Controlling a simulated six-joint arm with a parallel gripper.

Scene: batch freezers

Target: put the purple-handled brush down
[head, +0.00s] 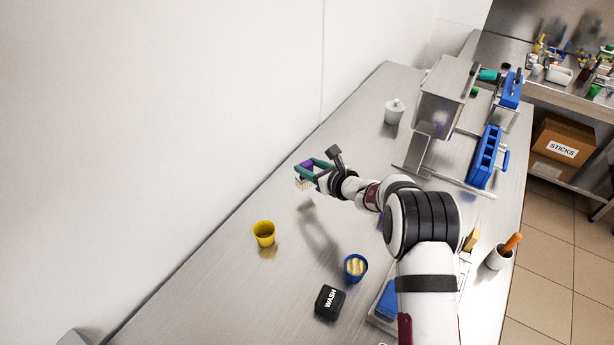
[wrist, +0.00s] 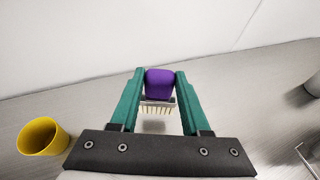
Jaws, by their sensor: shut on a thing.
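My gripper (head: 312,168) is shut on the purple-handled brush (wrist: 160,83), with its teal fingers on either side of the purple handle. In the head view the brush's pale bristles (head: 303,184) hang below the fingers, pointing down. The brush is held above the steel table (head: 225,290), near the wall side; a shadow lies on the table away from the gripper. In the wrist view the bristles (wrist: 158,107) show under the handle, apart from the table surface as far as I can tell.
A yellow cup (head: 264,233) stands nearby on the table, left of the gripper in the wrist view (wrist: 42,137). A blue cup (head: 355,267) and a black WASH block (head: 330,301) stand closer. A white lidded pot (head: 394,111) and a metal machine (head: 440,100) stand farther back.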

